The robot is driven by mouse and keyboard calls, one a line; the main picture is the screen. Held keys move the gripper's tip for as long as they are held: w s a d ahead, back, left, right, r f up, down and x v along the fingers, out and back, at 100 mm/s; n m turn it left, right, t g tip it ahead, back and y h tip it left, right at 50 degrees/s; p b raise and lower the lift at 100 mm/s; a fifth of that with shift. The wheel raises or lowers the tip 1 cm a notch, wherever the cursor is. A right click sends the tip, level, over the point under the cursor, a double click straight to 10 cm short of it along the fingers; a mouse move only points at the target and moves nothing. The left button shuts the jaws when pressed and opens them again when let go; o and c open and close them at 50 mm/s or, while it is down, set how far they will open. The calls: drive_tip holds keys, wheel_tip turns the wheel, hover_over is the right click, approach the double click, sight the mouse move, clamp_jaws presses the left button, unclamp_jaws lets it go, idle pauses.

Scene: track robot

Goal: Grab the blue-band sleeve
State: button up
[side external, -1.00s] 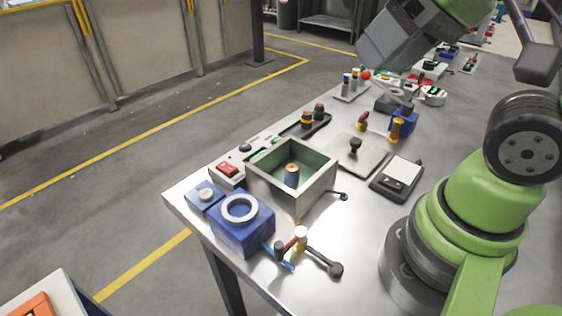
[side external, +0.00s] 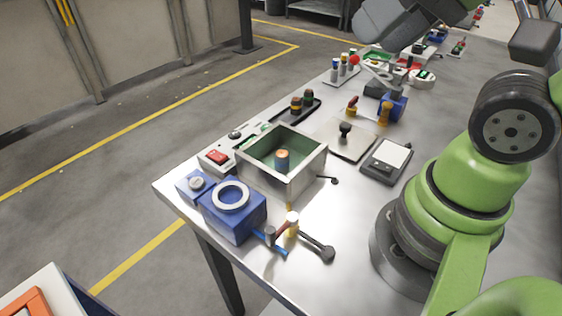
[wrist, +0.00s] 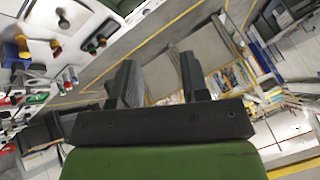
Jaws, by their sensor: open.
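A small rack (side external: 343,77) in the side external view holds several short upright sleeves. The one at its left (side external: 335,68) shows blue near its top and looks like the blue-band sleeve, but it is too small to be certain.
The open metal box (side external: 310,165) with a green inside stands at the near left, behind a blue block with a white ring (side external: 233,205). A black tray (side external: 300,112), a plate with a black knob (side external: 345,140) and a scale (side external: 386,160) are close by.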

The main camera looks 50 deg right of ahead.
drive_tip(key=o, duration=0.4)
drive_tip(key=shift+c, duration=0.2)
drive_tip(key=n+g+h, duration=0.2)
drive_tip(key=n+g, duration=0.5)
drive_tip(key=n, duration=2.4)
hover_over(282, 154)
wheel_tip(282, 154, down, 18)
drive_tip(key=shift+s+r, duration=0.1)
drive_tip(key=shift+r, duration=0.05)
wheel_tip(282, 154, down, 4)
drive_tip(key=shift+f, duration=3.15)
